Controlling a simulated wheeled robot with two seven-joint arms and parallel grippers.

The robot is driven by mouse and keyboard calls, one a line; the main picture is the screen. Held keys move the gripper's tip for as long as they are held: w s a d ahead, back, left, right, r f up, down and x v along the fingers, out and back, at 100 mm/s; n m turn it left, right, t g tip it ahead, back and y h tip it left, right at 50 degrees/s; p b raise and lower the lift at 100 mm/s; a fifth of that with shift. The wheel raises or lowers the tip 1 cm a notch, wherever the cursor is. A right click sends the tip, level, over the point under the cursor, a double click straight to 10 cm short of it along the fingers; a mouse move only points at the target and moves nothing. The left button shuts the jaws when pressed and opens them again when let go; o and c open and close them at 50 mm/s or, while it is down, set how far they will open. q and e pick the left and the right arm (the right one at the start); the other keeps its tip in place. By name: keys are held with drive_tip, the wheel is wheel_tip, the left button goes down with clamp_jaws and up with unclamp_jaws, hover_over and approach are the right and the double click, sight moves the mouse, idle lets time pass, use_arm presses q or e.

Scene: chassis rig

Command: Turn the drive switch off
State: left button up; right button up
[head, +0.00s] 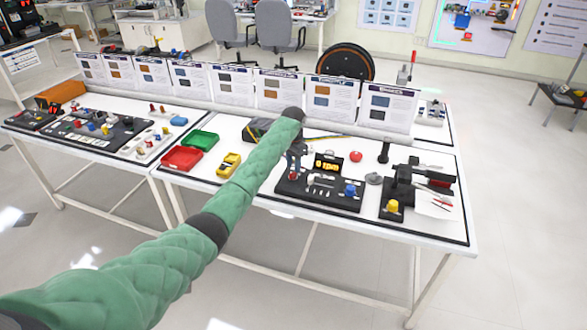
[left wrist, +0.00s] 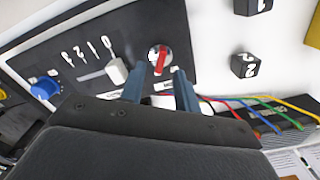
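The drive panel (head: 325,193) is a black board on the white table, below a display reading 0 rpm (head: 326,163). Its red drive switch (left wrist: 161,60) is a red bar on a round pale dial in the left wrist view. My left gripper (head: 294,164) points down over the panel's left end. In the left wrist view my left gripper (left wrist: 160,71) is open, its two blue-grey fingers apart on either side of the red switch. I cannot tell whether they touch it. A white lever (left wrist: 116,71) beside a numbered scale and a blue knob (left wrist: 45,88) sit on the same panel. My right gripper is not in view.
A green tray (head: 199,140), a red tray (head: 182,159) and a yellow meter (head: 229,165) stand left of the panel. A black fixture with a yellow knob (head: 393,206) stands at right. Black number cubes (left wrist: 244,65) and coloured wires (left wrist: 270,108) lie near the gripper.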

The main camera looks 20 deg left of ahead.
sight(293, 173)
use_arm(q)
wheel_tip(293, 173, down, 2)
drive_tip(key=shift+w+f, duration=0.1)
drive_tip(key=shift+f, duration=0.15)
drive_tip(key=shift+f+p, duration=0.4)
drive_tip(key=shift+f, duration=0.2)
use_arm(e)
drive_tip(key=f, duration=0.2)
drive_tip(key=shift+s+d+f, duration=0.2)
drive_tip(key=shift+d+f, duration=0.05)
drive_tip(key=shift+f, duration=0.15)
use_arm(q)
drive_tip(key=shift+c, duration=0.4)
clamp_jaws()
